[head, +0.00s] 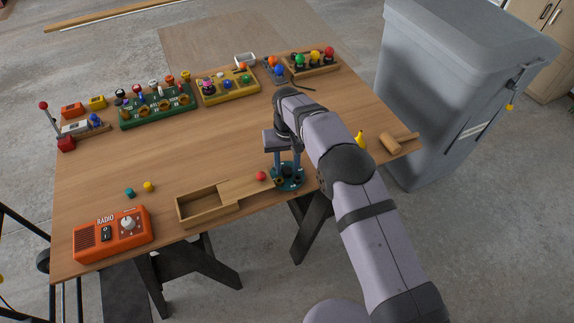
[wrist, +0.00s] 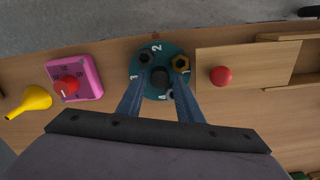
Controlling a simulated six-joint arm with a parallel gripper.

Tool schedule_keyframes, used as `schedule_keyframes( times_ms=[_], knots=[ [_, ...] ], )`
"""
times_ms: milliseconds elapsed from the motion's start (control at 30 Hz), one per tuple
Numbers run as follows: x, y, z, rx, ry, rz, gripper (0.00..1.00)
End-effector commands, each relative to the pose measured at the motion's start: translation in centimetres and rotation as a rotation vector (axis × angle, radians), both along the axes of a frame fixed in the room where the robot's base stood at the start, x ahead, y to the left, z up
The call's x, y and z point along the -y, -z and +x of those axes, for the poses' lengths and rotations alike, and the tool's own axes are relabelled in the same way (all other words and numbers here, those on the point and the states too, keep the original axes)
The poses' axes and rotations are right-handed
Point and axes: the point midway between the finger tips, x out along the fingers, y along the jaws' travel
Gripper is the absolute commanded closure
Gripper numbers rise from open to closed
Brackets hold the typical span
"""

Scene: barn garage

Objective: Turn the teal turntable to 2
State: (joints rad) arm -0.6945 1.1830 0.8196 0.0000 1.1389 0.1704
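The teal turntable (head: 290,184) lies near the table's front edge, partly hidden by my gripper in the head view. In the wrist view the turntable (wrist: 158,48) shows a white 2 at its far edge, a digit at its left and right edges, and what looks like a 4 on the near side. A dark round hub (wrist: 160,76) stands at its centre.
A red ball (wrist: 221,76) rests on the wooden box's lid (head: 244,188), right beside the turntable in the wrist view. A pink block (wrist: 90,72) with a red knob and a yellow funnel (wrist: 30,101) are on the other side. An orange radio (head: 113,236) stands front left.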

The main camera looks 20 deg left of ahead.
Motion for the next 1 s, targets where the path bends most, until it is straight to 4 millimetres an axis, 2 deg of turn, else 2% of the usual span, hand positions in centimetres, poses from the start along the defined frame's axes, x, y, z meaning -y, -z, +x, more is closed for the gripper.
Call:
schedule_keyframes(
  times_ms=[1000],
  knots=[
    [0.0, -7.2, 0.0, 0.0, 0.0, 0.0, 0.67]
  ],
)
